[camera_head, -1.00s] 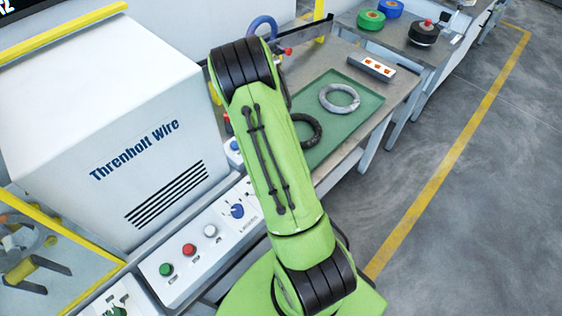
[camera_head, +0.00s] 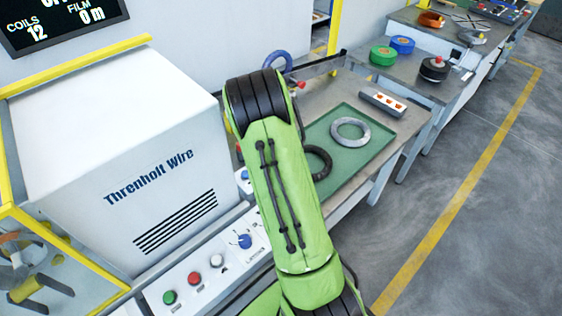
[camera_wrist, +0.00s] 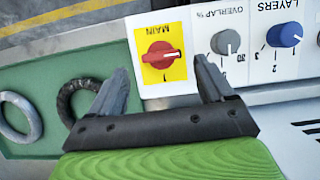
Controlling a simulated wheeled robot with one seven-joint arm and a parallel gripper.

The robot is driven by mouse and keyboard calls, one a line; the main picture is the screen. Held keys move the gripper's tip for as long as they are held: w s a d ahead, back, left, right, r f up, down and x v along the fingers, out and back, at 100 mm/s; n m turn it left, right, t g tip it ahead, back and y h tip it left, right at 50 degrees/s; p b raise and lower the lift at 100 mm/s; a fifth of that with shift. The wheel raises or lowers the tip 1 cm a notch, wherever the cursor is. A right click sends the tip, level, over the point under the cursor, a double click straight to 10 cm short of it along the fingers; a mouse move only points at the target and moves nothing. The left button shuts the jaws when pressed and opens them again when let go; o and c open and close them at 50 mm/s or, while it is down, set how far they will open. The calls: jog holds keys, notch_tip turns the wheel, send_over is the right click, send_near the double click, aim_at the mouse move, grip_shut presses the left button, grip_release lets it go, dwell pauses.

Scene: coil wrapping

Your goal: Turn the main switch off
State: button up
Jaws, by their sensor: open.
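The main switch is a red rotary knob (camera_wrist: 163,56) on a yellow plate (camera_wrist: 178,74) marked "MAIN" in the wrist view. Its pointer is turned sideways in that picture, and a "1" shows on the plate. My gripper (camera_wrist: 160,82) is open, with its two dark fingers apart, one on each side of the knob as seen from the wrist. The fingers look short of the knob, and no contact shows. In the head view my green arm hides the main switch and the gripper.
A grey overlap knob (camera_wrist: 225,42) and a blue layers knob (camera_wrist: 285,35) sit right of the switch. Green, red and white buttons (camera_head: 193,278) line the panel in the head view. A green tray (camera_head: 352,155) holds a grey coil (camera_head: 350,122) and a dark coil (camera_head: 322,160).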

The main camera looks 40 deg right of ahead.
jog(key=p+v, duration=0.1)
jog(key=v, duration=1)
jog(key=shift+r+p, duration=0.2)
jog(key=shift+p, duration=0.2)
jog(key=shift+w, duration=0.1)
